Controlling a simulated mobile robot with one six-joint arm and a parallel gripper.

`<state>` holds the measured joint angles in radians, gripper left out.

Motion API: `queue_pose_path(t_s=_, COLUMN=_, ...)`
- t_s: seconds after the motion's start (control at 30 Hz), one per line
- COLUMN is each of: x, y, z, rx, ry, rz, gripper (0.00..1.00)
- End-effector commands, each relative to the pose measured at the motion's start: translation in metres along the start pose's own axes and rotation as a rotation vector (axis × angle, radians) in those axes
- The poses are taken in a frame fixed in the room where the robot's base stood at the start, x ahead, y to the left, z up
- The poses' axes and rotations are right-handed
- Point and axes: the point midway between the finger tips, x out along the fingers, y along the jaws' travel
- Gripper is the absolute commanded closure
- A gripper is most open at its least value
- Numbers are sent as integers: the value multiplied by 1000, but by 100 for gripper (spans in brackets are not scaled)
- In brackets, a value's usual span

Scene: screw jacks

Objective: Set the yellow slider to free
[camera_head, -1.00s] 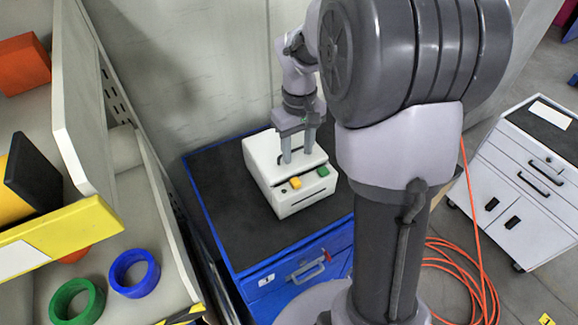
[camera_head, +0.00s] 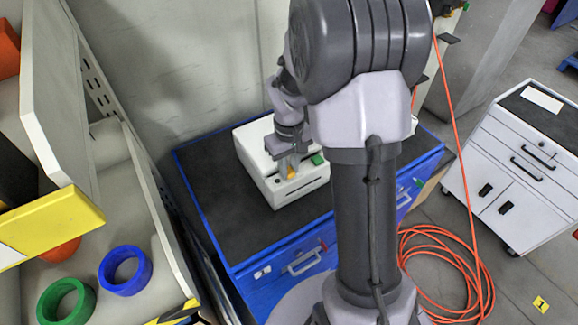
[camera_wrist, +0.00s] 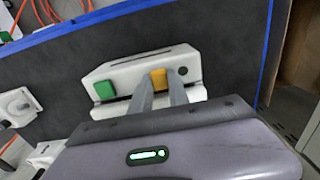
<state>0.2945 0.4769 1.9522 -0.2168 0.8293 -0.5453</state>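The yellow slider (camera_wrist: 159,78) is on the front of a white box, with my gripper's two fingers close on either side of it. In the head view the slider (camera_head: 291,173) shows as a small patch between the fingertips of my gripper (camera_head: 289,168). The white box (camera_head: 297,188) sits on a blue cabinet with a dark top. A green button or slider (camera_wrist: 104,90) is beside the yellow one on the same box. No free marking is readable.
The blue cabinet (camera_head: 235,222) has bare dark top around the box. A grey wall stands behind it. A shelf with a blue ring (camera_head: 125,288) and a green ring (camera_head: 65,302) is at left. An orange cable (camera_head: 440,262) lies on the floor near a white cart (camera_head: 520,165).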

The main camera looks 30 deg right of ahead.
Motion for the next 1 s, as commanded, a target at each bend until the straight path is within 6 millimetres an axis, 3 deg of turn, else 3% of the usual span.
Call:
queue_pose_path(t_s=0.1, x=0, y=0, z=0, rx=0, ry=0, rz=0, gripper=100)
queue_pose_path(t_s=1.0, x=0, y=0, z=0, rx=0, ry=1, rz=0, gripper=100)
